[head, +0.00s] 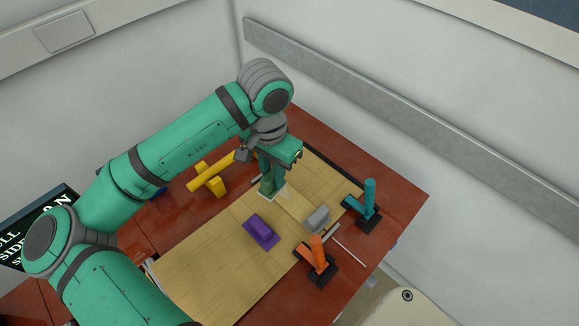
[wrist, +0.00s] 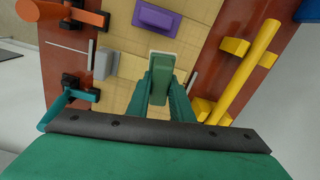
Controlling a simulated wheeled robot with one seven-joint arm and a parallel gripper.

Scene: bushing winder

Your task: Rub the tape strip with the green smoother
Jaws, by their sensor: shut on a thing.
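The green smoother (wrist: 161,66) is held between the fingers of my gripper (wrist: 167,88), which is shut on it. In the head view my gripper (head: 272,172) points down over the wooden-patterned sheet, and the smoother's base (head: 274,196) is at or just above the sheet. The tape strip (head: 297,208) looks like a pale band running from the smoother toward the grey block. It also shows faintly in the wrist view (wrist: 131,67). The smoother hides part of the strip's near end. I cannot tell whether the smoother touches it.
A purple block (head: 261,231) and a grey block (head: 317,219) stand on the sheet (head: 210,265). An orange-handled tool (head: 317,257) and a teal-handled tool (head: 367,203) stand at the right edge. A yellow bar on supports (head: 208,176) lies left of my gripper. Walls close the back.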

